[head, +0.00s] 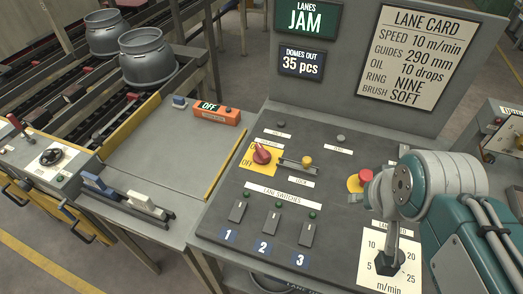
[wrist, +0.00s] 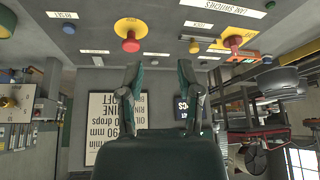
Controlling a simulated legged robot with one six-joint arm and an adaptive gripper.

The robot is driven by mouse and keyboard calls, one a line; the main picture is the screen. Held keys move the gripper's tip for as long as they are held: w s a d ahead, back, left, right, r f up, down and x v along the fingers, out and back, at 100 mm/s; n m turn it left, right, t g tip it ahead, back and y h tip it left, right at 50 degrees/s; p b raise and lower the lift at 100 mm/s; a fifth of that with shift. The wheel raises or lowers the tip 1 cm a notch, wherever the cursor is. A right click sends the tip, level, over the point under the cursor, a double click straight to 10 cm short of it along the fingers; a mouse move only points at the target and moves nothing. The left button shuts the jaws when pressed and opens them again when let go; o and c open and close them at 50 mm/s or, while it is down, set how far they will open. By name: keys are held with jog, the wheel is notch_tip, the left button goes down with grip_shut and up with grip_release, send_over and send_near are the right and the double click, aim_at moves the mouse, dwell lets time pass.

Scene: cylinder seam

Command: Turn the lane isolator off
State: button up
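The lane isolator (head: 261,154) is a red rotary knob on a yellow plate marked OFF, at the upper left of the sloping grey panel. I cannot tell which way its pointer stands. In the wrist view, which is upside down, the isolator (wrist: 234,43) shows at upper right. A yellow knob (head: 307,160) on a slotted bar is just right of it, above the LOCK label. My gripper (wrist: 160,70) is open, with nothing between its fingers, and apart from the isolator. In the head view my arm is at the right; its fingers cannot be made out.
A red mushroom button (head: 365,175) on yellow stands near my arm. Three lane switches (head: 272,222) and a speed dial (head: 389,262) are lower on the panel. A sign board (head: 365,85) rises behind. An orange box marked OFF (head: 217,112) lies on the left tray (head: 165,145).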

jog(key=o, duration=0.3)
jog(key=w+m, duration=0.1)
jog(key=w, duration=0.1)
jog(key=w+a+r+g, duration=0.1)
jog(key=w, duration=0.1)
jog(key=w+a+r+m+y, duration=0.1)
jog(key=w, duration=0.1)
jog(key=shift+a+m+g, duration=0.25)
jog(key=shift+m+g, duration=0.05)
jog(key=shift+o, duration=0.2)
jog(key=m+g+y, duration=0.3)
jog(key=m+g, duration=0.3)
jog(key=m, duration=0.3)
send_near(262, 149)
jog(key=x, duration=1)
jog(key=shift+r, duration=0.1)
jog(key=shift+c, duration=0.3)
jog(key=shift+d, duration=0.1)
jog(key=c, duration=0.8)
